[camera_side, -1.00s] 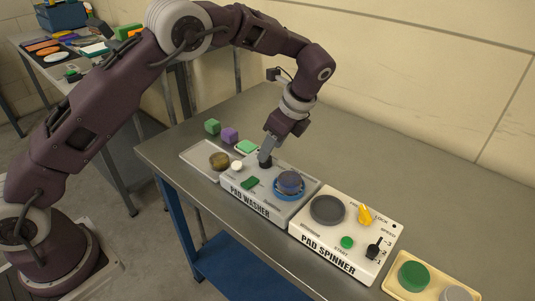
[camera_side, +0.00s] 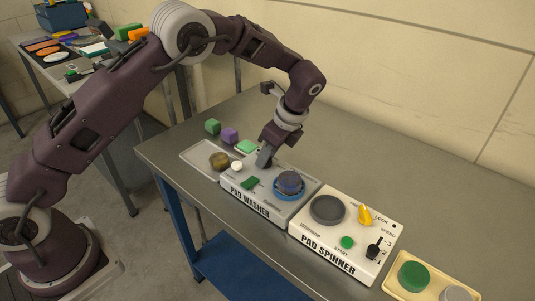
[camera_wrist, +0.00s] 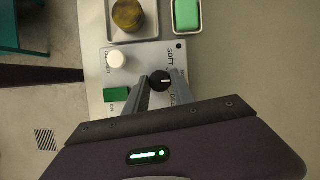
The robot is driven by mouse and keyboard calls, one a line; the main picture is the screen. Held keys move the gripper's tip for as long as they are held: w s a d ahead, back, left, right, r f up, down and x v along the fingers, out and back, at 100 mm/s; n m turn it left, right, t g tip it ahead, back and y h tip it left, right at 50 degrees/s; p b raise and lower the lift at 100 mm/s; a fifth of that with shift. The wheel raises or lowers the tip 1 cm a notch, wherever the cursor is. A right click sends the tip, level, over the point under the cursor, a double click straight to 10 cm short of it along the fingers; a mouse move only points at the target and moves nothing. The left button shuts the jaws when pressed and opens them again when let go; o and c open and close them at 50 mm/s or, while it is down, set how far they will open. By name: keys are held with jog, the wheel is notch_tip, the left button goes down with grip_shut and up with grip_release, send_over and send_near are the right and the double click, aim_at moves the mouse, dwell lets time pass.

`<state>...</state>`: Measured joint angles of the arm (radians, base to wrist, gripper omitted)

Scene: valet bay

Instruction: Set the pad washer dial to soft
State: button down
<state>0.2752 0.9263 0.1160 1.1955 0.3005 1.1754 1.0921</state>
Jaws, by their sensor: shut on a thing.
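The pad washer (camera_side: 229,181) is a pale box on the bench with a round blue-rimmed pad seat (camera_side: 290,186) at its right. Its small black dial (camera_wrist: 160,81) has a short white pointer mark and shows between my fingertips in the wrist view. The word SOFT (camera_wrist: 171,56) is printed beside the dial on its upper right; a second label, partly covered by a finger, lies lower right. My gripper (camera_side: 264,160) is shut on the dial, with one finger on each side. The fingers hide the dial in the side view. The exact setting is hard to read.
A white knob (camera_side: 237,165) and a green switch (camera_side: 250,183) sit close to the dial. A tray (camera_side: 197,158) holds a brownish round pad on the left. Green and purple blocks stand behind. The pad spinner (camera_side: 325,240) stands right.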

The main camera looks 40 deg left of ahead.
jog(key=n+g, duration=0.1)
jog(key=n, duration=0.2)
jog(key=n+g+h, duration=0.1)
jog(key=n, duration=0.2)
jog(key=shift+w+n, duration=0.15)
jog(key=shift+n, duration=0.15)
jog(key=n, duration=0.2)
jog(key=n+g+h, duration=0.1)
jog(key=n, duration=0.2)
jog(key=shift+w+a+h, duration=0.1)
jog(key=shift+a+h, duration=0.05)
jog(key=shift+h, duration=0.15)
jog(key=shift+g, duration=0.3)
jog(key=c, duration=1.1)
grip_release()
notch_tip(320, 180, up, 10)
jog(key=shift+r+n, duration=0.1)
jog(key=shift+n, duration=0.2)
